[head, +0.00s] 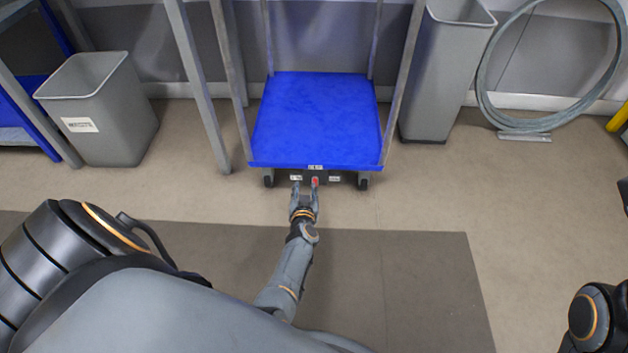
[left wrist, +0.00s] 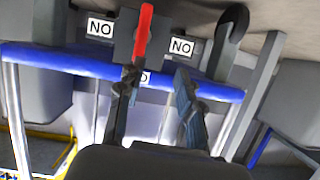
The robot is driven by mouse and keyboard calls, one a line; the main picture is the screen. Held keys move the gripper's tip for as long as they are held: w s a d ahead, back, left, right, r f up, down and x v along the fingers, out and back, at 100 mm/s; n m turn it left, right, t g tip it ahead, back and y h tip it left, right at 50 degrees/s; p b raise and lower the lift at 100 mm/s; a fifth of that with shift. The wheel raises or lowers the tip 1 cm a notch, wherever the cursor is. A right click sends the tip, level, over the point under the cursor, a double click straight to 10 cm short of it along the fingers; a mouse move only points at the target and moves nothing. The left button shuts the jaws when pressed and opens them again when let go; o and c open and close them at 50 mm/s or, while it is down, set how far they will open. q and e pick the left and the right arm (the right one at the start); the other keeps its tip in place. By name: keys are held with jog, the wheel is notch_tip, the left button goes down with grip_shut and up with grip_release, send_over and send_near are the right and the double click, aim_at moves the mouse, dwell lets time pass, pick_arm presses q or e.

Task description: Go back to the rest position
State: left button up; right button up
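My left gripper (head: 305,188) is at the front edge of a blue platform cart (head: 316,120), just in front of a small red lever (head: 315,181) under that edge. In the left wrist view the red lever (left wrist: 143,35) stands on a dark block between white labels reading NO. The two fingers of my left gripper (left wrist: 155,82) are spread with a gap between them. One fingertip is close to the lever's lower end; I cannot tell whether they touch. Nothing shows held between the fingers. Only a link of my right arm shows at the lower right of the head view; its gripper is out of frame.
A grey bin (head: 100,115) stands at the left and a taller grey bin (head: 440,75) stands right of the cart. A dark mat (head: 420,285) lies on the floor before me.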

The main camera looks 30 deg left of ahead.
pick_arm(q)
jog(key=shift+h, duration=0.3)
jog(key=d, duration=0.1)
jog(key=d+f, duration=0.1)
jog(key=d, duration=0.1)
jog(key=d+f, duration=0.1)
jog(key=shift+s+d, duration=0.2)
jog(key=shift+s, duration=0.15)
jog(key=shift+a+x, duration=0.1)
jog(key=shift+x, duration=1.85)
jog(key=shift+a+x, duration=0.15)
jog(key=shift+x, duration=1.85)
jog(key=shift+s, duration=0.1)
